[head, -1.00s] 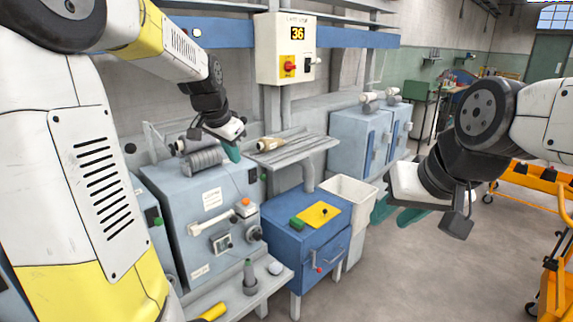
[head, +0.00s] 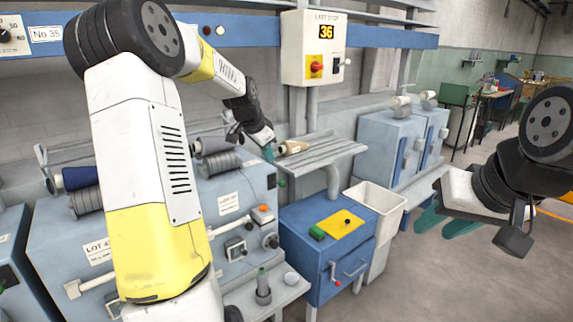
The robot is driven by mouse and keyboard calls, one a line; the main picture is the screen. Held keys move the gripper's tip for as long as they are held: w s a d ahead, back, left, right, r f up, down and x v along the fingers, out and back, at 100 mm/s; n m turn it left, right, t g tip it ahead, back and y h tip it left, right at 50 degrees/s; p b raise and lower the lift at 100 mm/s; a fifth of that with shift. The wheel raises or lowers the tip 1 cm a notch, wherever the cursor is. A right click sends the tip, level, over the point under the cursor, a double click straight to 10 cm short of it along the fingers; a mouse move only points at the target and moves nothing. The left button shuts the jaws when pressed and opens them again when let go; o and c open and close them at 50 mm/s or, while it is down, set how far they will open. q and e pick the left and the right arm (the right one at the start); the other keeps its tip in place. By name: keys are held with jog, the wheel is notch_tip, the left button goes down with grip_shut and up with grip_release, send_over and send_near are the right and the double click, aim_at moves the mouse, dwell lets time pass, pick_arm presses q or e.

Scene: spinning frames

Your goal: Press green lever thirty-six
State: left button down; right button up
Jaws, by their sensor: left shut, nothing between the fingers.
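My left gripper (head: 269,154) hangs above the right end of the grey-blue machine, just left of a tan cone; its teal fingers look shut and hold nothing. A small green knob (head: 281,183) sticks out at the machine's upper right edge, a little below the fingertips and apart from them in the picture. I cannot read a number on it. A yellow display showing 36 (head: 326,32) is on a white box on the blue beam. My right gripper (head: 446,221) is at the right over open floor, with its teal fingers apart and empty.
The grey-blue machine (head: 212,190) carries several spools. A blue cabinet (head: 298,255) with a yellow plate (head: 340,224) and green block (head: 317,233) stands right of it, beside a white bin (head: 376,196). A slatted shelf (head: 325,157) holds the tan cone (head: 292,148). Floor at right is clear.

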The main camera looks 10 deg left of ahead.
aim_at(282, 184)
pick_arm(q)
jog(key=x, duration=1.2)
jog(key=shift+w+d+f, duration=0.15)
jog(key=shift+w+f, duration=0.05)
jog(key=shift+f, duration=0.1)
jog(key=shift+s+f, duration=0.1)
jog(key=shift+s+d+f+m+t+y, duration=0.2)
jog(key=shift+d+f+m+t+y, duration=0.1)
jog(key=shift+d+f+t+y, duration=0.15)
jog(key=shift+s+d+f, duration=0.1)
jog(key=shift+s+f, duration=0.05)
jog(key=shift+f, duration=0.45)
jog(key=shift+s+d+f, duration=0.15)
jog(key=shift+f, duration=0.5)
jog(key=shift+r, duration=0.1)
jog(key=shift+r, duration=0.7)
jog(key=shift+d+r, duration=0.1)
